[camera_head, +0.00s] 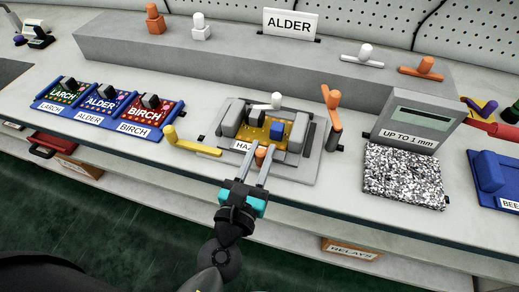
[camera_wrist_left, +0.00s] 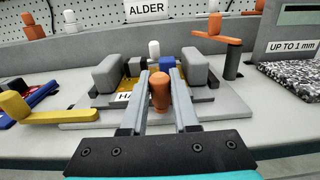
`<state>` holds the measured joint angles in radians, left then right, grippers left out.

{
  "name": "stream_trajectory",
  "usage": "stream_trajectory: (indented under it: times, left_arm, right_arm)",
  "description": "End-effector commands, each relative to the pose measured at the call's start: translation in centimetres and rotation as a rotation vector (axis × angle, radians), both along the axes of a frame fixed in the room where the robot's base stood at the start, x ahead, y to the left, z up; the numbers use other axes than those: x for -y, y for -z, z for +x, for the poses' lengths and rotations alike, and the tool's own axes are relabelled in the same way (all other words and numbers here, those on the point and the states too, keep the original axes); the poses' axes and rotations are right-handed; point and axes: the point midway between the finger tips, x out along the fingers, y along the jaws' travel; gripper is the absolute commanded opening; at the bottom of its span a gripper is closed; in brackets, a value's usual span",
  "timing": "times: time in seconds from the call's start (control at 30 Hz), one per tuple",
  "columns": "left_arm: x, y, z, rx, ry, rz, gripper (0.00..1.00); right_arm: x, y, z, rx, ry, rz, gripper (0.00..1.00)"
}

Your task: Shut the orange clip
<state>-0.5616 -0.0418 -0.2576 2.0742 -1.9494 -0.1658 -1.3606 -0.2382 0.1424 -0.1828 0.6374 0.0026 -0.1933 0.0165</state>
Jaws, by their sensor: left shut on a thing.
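The grey fixture (camera_head: 309,174) holds a yellow circuit board (camera_head: 249,132) with grey blocks and a blue part. An orange knob (camera_head: 261,153) stands at its front edge, between the fingers of my left gripper (camera_head: 258,161). The gripper is shut on this knob, which also shows upright between the fingers in the left wrist view (camera_wrist_left: 160,91). My right gripper is not in view.
A yellow clip (camera_head: 192,144) points outward left of the fixture; a white one (camera_head: 270,104) is at its back. Labelled blue trays (camera_head: 110,119) stand left. A grey gauge box (camera_head: 416,122) and speckled pad (camera_head: 404,178) stand right. An ALDER sign (camera_head: 291,23) stands behind.

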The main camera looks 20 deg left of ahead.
Motion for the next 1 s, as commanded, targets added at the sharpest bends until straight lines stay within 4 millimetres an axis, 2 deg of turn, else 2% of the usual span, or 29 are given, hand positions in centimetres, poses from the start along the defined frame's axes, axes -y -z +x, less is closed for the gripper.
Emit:
stream_trajectory:
  times: [0.53,0.57,0.6,0.8,1.0]
  left_arm:
    - [0.07,-0.02,0.01,0.001,-0.018,-0.001,0.0]
    - [0.07,-0.01,0.01,0.001,-0.018,-0.001,0.32]
    - [0.06,-0.02,0.01,0.001,-0.018,-0.001,0.36]
    - [0.06,-0.01,0.01,0.001,-0.018,-0.001,0.59]
    - [0.06,0.0,0.0,0.0,-0.018,0.0,0.59]
  right_arm:
    - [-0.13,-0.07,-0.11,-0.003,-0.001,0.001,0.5]
    - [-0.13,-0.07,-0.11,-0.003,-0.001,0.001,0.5]
    - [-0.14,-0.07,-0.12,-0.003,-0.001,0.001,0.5]
    - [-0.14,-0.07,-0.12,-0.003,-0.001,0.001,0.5]
    - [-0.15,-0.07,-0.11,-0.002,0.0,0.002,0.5]
